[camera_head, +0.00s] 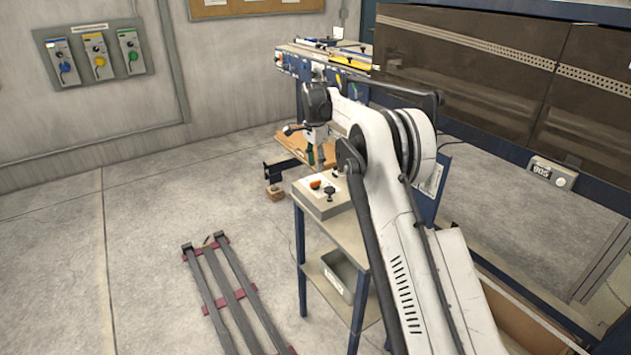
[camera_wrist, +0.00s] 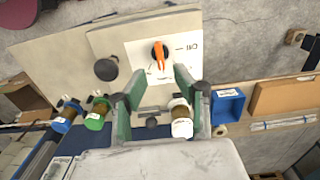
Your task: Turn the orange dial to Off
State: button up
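The orange dial (camera_head: 315,184) is on a light panel on top of a grey control box (camera_head: 325,208). In the wrist view the dial (camera_wrist: 160,55) sits on a white label, its pointer running roughly up and down the picture. Printed text lies to its right, too small to read with certainty. My gripper (camera_wrist: 160,76) is open, with its green fingers apart and their tips just below the dial in the picture. Nothing shows between the fingertips. In the head view my gripper (camera_head: 317,160) hangs above the box; its fingertips are hard to make out there.
The box rests on a small table (camera_head: 345,234) with a grey bin (camera_head: 345,275) below. A workbench with tools lies behind. Open floor (camera_head: 130,230) is to the left.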

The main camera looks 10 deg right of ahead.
aim_at(315, 181)
notch_tip(315, 181, down, 7)
jog(key=shift+r, duration=0.1)
jog(key=shift+c, duration=0.3)
grip_shut()
